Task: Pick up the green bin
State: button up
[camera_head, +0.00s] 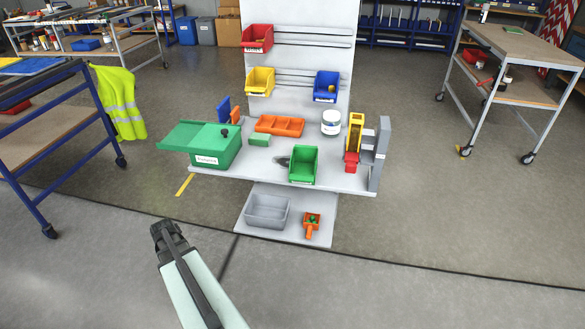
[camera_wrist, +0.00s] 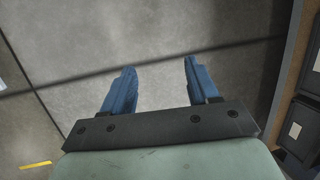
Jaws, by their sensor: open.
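A green bin (camera_head: 303,165) stands on the light grey bench top (camera_head: 340,181), near its front edge and right of the middle. It is an open-fronted bin like the ones hung on the panel. A larger green box (camera_head: 214,148) with an open lid and a white label stands on the left of the same bench. My gripper (camera_head: 163,228) is in front of the bench to the lower left, well apart from both. In the wrist view my gripper (camera_wrist: 158,78) has its two blue fingers spread, with only bare floor between them.
On the panel hang a red bin (camera_head: 257,38), a yellow bin (camera_head: 260,81) and a blue bin (camera_head: 326,86). An orange tray (camera_head: 279,125), a white jar (camera_head: 331,122) and a yellow-red dispenser (camera_head: 354,143) stand near the green bin. A grey tub (camera_head: 267,211) sits on the lower shelf.

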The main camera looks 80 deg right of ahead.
jog(key=s+d+r+t, duration=0.1)
jog(key=s+d+r, duration=0.3)
jog(key=d+r, duration=0.7)
jog(key=t+h, duration=0.2)
send_near(300, 177)
jog(key=shift+a+f, duration=0.2)
jog(key=shift+f, duration=4.35)
grip_shut()
